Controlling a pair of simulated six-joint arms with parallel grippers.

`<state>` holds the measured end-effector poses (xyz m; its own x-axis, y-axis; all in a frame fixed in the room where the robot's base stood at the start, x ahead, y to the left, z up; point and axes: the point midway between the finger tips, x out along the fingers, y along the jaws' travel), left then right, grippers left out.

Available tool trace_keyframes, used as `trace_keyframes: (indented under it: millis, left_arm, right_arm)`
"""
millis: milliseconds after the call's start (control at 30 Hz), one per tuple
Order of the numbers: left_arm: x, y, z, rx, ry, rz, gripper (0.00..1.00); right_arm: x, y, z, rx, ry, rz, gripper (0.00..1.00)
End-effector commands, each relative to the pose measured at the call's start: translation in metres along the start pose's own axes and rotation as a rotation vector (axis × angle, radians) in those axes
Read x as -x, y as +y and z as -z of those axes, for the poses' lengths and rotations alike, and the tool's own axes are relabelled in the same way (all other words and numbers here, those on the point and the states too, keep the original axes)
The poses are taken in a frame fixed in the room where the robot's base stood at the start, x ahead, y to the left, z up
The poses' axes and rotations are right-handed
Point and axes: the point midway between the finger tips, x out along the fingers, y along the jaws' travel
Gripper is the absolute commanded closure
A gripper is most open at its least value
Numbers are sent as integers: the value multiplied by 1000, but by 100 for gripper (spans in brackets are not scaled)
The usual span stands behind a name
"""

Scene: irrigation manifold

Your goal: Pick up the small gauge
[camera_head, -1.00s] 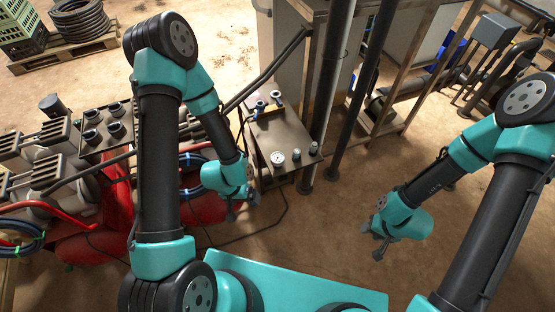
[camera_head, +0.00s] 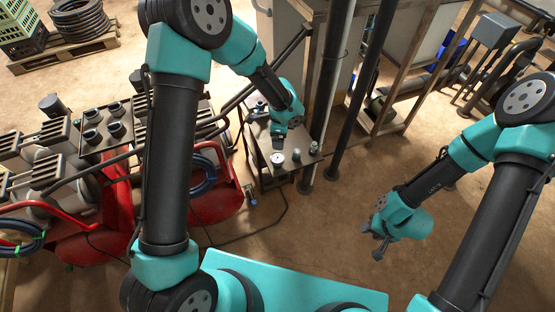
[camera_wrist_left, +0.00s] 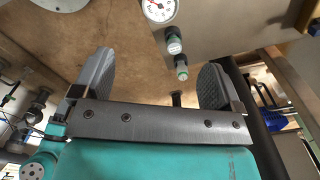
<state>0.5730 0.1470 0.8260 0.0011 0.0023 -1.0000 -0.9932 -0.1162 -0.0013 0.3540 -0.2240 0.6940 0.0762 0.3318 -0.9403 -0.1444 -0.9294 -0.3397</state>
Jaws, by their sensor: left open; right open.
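The small gauge (camera_head: 277,158) has a round white dial and sits on the front of the small metal stand. In the left wrist view the small gauge (camera_wrist_left: 158,8) is at the top edge, its upper part cut off. My left gripper (camera_head: 279,142) is over the stand, just behind the gauge in the head view. In the left wrist view my left gripper (camera_wrist_left: 157,68) has its fingers wide apart with nothing held between them. My right gripper (camera_head: 379,245) is open and empty, low over bare ground to the right.
Two fittings with greenish tops, one (camera_head: 297,155) and another (camera_head: 313,148), stand right of the gauge. Dark upright pipes (camera_head: 357,90) rise behind the stand. A red tank (camera_head: 215,203) and blue hose coil are at left. Open ground lies in front.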

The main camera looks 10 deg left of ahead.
Motion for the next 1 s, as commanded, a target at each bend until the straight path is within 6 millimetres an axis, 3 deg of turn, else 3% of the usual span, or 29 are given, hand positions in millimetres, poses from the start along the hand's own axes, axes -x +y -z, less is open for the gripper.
trace_keyframes:
  millis: [267, 1000]
  left_arm:
    - [-12, 0, -1, 4, 0, -3, 8]
    - [-115, 1, -1, 3, 1, -4, 8]
  right_arm:
    - [0, 0, 0, 0, 0, 0, 57]
    - [0, 0, 0, 0, 0, 0, 57]
